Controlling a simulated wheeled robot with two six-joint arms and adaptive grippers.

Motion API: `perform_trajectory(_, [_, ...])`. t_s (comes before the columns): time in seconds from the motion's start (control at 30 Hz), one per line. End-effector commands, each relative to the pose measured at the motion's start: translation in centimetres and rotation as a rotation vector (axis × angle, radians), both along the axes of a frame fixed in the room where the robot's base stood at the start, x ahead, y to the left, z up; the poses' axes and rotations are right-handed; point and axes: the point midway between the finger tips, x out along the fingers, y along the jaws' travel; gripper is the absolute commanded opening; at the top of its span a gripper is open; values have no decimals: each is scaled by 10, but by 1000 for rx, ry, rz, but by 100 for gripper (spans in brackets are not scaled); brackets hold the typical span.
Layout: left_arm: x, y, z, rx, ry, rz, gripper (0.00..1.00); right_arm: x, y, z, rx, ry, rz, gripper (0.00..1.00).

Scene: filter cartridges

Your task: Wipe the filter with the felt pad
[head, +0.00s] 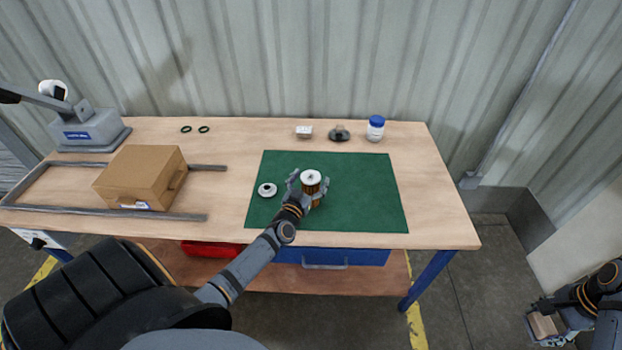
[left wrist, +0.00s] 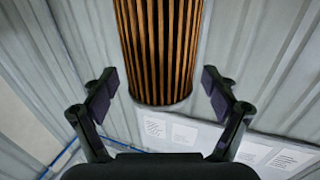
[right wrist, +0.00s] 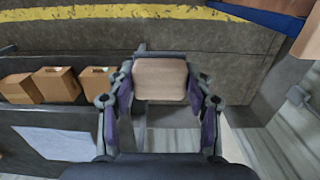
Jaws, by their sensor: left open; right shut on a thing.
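The filter (head: 312,178) is a cylinder with brown-orange pleats and a white top cap, upright on the green mat (head: 365,195). In the left wrist view the pleated filter (left wrist: 158,50) lies between the fingers with gaps at both sides. My left gripper (head: 307,187) is open around the filter; its fingers also show in the left wrist view (left wrist: 157,88). My right gripper (head: 548,318) is off the table at the lower right, shut on a beige block that looks like the felt pad (right wrist: 160,80). The pad also shows in the head view (head: 543,326).
A cardboard box (head: 140,178) is at left. The mat's right half is clear.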

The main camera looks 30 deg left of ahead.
Motion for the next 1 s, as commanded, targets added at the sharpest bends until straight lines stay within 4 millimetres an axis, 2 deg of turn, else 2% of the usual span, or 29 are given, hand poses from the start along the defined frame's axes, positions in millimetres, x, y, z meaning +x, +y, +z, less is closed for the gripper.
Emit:
perform_trajectory(0.13, [-23,-5,-2,0,4,-2,86,0,0,0,0,0,0,12])
perform_trajectory(0.4, [-86,-18,-2,1,5,-2,86,0,0,0,0,0,0,12])
perform_trajectory(0.5, [-102,-22,-1,1,4,-1,86,0,0,0,0,0,0,12])
perform_trajectory(0.7, [-115,-25,0,0,0,0,86,0,0,0,0,0,0,12])
perform_trajectory(1.0, [-115,-25,0,0,0,0,86,0,0,0,0,0,0,12])
